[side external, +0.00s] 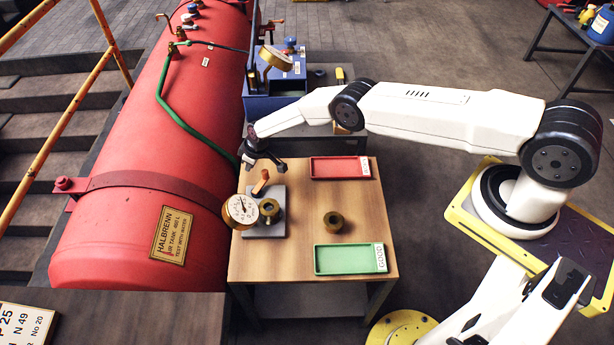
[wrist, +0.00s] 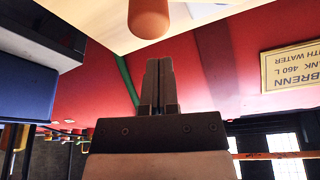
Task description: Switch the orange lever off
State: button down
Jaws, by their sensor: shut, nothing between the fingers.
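The orange lever (side external: 261,181) stands up, tilted, on a grey plate (side external: 279,222) at the left of the wooden table. A round gauge (side external: 241,210) and a brass fitting (side external: 269,209) are on the same plate. In the wrist view the orange lever's rounded end (wrist: 149,18) shows at the top, apart from the fingers. My gripper (side external: 248,165) is just behind the lever, over the table's far left corner. In the wrist view my gripper (wrist: 158,72) has its fingers together and holds nothing.
A red tray (side external: 340,178) lies at the back right of the table and a green tray (side external: 350,271) at the front right. The red tank (side external: 150,130) runs along the table's left side. A blue box (side external: 262,103) stands behind.

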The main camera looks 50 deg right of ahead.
aim_at(266, 172)
jog(key=shift+s+d, duration=0.35)
jog(key=shift+s, duration=0.35)
jog(key=shift+s+d, duration=0.3)
jog(key=shift+s, duration=0.4)
jog(key=shift+s+d+m+h, duration=0.35)
jog(key=shift+s+m, duration=0.2)
jog(key=shift+m, duration=0.55)
dwell(0.4)
jog(key=shift+s+d+m+h, duration=0.1)
jog(key=shift+s+m+h, duration=0.25)
jog(key=shift+m, duration=0.45)
jog(key=shift+s+d+m+h, duration=0.15)
jog(key=shift+s+m, duration=0.25)
jog(key=shift+m, duration=0.4)
jog(key=shift+s+a+m+h, duration=0.1)
jog(key=shift+s+m+h, duration=0.55)
jog(key=shift+m, duration=0.75)
jog(key=shift+s+a+m+h, duration=0.15)
jog(key=shift+s+m, duration=0.25)
jog(key=shift+m, duration=0.3)
jog(key=shift+s+m+h, duration=0.15)
jog(key=shift+s+m, duration=0.2)
jog(key=shift+m, duration=0.35)
jog(key=shift+s, duration=0.15)
jog(key=shift+s+a, duration=0.15)
